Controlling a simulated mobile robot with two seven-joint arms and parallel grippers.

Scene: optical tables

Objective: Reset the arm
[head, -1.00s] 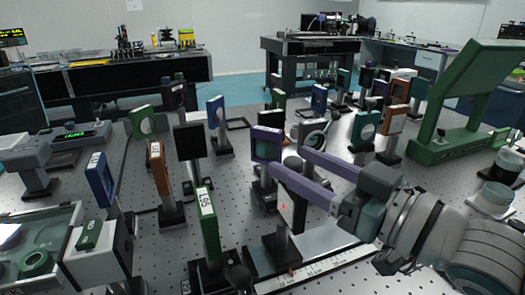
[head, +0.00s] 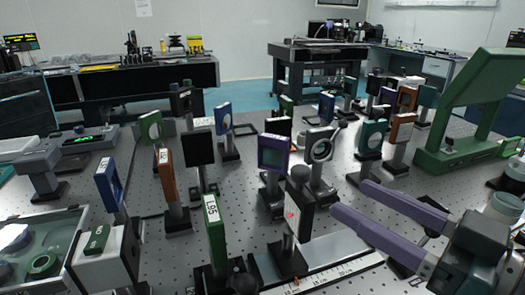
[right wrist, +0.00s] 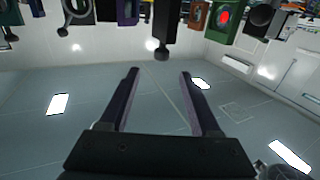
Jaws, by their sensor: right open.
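My right gripper (head: 350,200) is at the lower right of the head view, its two purple fingers spread apart with nothing between them. In the right wrist view the open fingers (right wrist: 160,75) also show with an empty gap. A mounted white plate with a red mark (head: 292,215) stands on a post to the left of the fingertips, apart from them as far as I can see. My left gripper is not in view.
Several post-mounted optics stand close together on the perforated table, including a purple-framed one (head: 272,158) and a green one marked 95 (head: 214,235). A ruled rail (head: 335,270) lies at the front. A large green stand (head: 480,105) is at the right.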

